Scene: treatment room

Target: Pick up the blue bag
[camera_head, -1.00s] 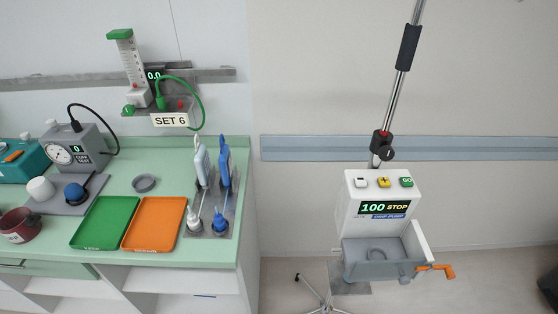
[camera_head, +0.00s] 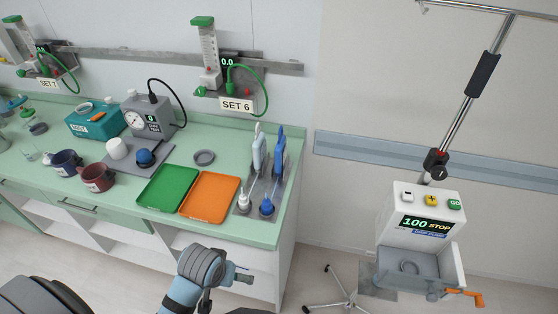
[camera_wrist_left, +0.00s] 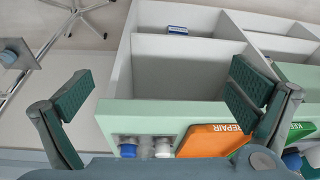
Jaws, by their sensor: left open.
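The blue bag (camera_head: 279,154) stands upright at the right end of the green counter, in a grey holder beside a white bag (camera_head: 259,152). A blue-capped piece (camera_head: 267,207) and a white-capped piece (camera_head: 243,201) are in front of them. My left gripper (camera_head: 241,274) is low in front of the counter, apart from the bag. In the left wrist view its two fingers (camera_wrist_left: 163,88) are spread with nothing between them. That view shows the blue cap (camera_wrist_left: 128,150) at the counter edge; the bag itself is not clear there. My right gripper is not visible.
An orange tray (camera_head: 210,195) and a green tray (camera_head: 167,189) lie left of the bags. A SET 6 wall unit (camera_head: 235,104) hangs behind. A drip pump (camera_head: 421,217) on a pole stands right of the counter, with floor between them.

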